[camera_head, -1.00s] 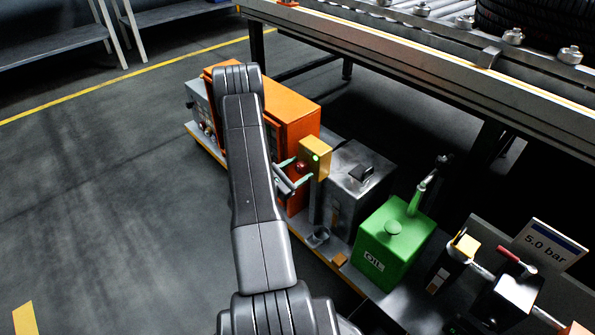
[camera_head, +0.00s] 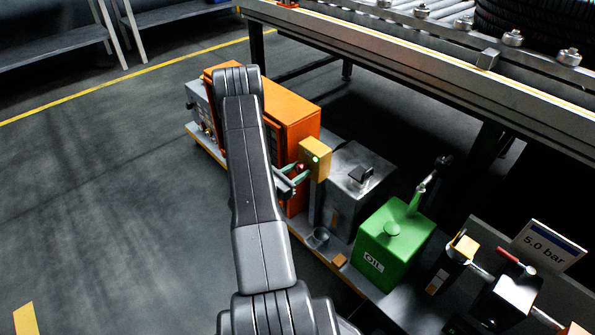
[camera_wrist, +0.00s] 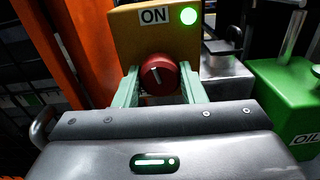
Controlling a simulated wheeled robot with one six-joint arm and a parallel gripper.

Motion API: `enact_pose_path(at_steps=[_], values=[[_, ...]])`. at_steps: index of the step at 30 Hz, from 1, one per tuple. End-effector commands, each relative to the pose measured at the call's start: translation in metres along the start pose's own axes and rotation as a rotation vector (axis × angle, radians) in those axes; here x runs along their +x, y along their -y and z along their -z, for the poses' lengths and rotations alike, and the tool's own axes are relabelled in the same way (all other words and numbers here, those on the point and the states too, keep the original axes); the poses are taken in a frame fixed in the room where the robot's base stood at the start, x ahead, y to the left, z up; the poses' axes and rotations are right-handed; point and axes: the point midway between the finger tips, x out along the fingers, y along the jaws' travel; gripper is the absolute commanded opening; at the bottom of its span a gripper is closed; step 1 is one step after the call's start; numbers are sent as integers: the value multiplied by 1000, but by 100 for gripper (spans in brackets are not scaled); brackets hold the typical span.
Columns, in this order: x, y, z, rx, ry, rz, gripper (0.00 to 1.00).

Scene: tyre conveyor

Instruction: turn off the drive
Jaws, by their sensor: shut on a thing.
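A yellow control box (camera_head: 318,152) with a red rotary knob (camera_wrist: 160,75) stands beside the orange cabinet (camera_head: 291,105). In the wrist view the yellow box (camera_wrist: 125,36) bears an "ON" label (camera_wrist: 154,15) and a lit green lamp (camera_wrist: 188,16). The knob's pale mark points up, leaning slightly left. My gripper (camera_wrist: 160,84) has its two pale green fingers on either side of the knob and is shut on it. In the head view my gripper (camera_head: 301,172) is at the front face of the box, and the knob is mostly hidden by the fingers.
A grey metal box (camera_head: 357,180), a green oil can (camera_head: 392,245) and a "5.0 bar" sign (camera_head: 549,246) stand to the right. The conveyor (camera_head: 420,65) runs above and behind. The floor (camera_head: 110,200) on the left is clear.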

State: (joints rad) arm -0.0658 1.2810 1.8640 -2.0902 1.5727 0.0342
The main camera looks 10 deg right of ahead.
Motion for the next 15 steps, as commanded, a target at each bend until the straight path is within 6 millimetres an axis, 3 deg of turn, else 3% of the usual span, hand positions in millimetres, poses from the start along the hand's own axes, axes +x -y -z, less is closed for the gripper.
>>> enact_pose_path(at_steps=[15], values=[[0,0,-1,-489,-1,0,14]])
